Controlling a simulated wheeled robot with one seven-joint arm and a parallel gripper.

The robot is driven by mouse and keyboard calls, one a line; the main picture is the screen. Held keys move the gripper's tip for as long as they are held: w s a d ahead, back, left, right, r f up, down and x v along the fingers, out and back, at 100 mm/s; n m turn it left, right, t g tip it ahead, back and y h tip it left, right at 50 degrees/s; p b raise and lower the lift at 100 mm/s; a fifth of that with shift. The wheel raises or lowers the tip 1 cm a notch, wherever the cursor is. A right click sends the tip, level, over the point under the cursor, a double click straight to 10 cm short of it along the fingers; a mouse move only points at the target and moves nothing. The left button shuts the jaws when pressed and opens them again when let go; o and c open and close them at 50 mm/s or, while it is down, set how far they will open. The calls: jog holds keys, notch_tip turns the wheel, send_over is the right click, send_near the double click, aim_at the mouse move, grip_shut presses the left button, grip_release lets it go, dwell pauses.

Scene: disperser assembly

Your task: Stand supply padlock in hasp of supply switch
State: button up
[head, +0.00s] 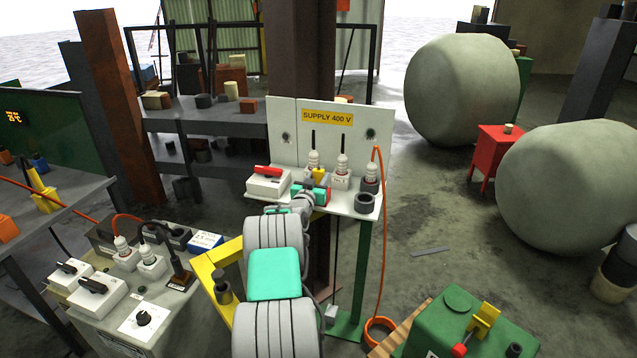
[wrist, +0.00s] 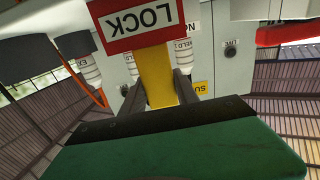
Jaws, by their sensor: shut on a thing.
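The supply padlock (wrist: 157,78) is yellow with a red-and-white LOCK plate, seen upside down in the wrist view. My gripper (wrist: 158,90) is shut on its yellow part, with a dark finger on each side. In the head view my gripper (head: 312,190) is over the supply shelf, and a bit of the yellow padlock (head: 319,174) shows there. The supply switch (head: 266,183) is a white box with a red handle, left of my gripper. In the wrist view the switch's red handle (wrist: 285,35) is at the right edge, apart from the padlock. I cannot make out the hasp or shackle.
The white panel (head: 370,118) with the SUPPLY 400 V label stands behind. White insulators (head: 342,166) and a dark ring-shaped part (head: 364,202) are close by on the shelf. An orange cable (head: 383,240) hangs at the right. A bench with switches (head: 95,290) is at lower left.

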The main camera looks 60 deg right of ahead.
grip_shut()
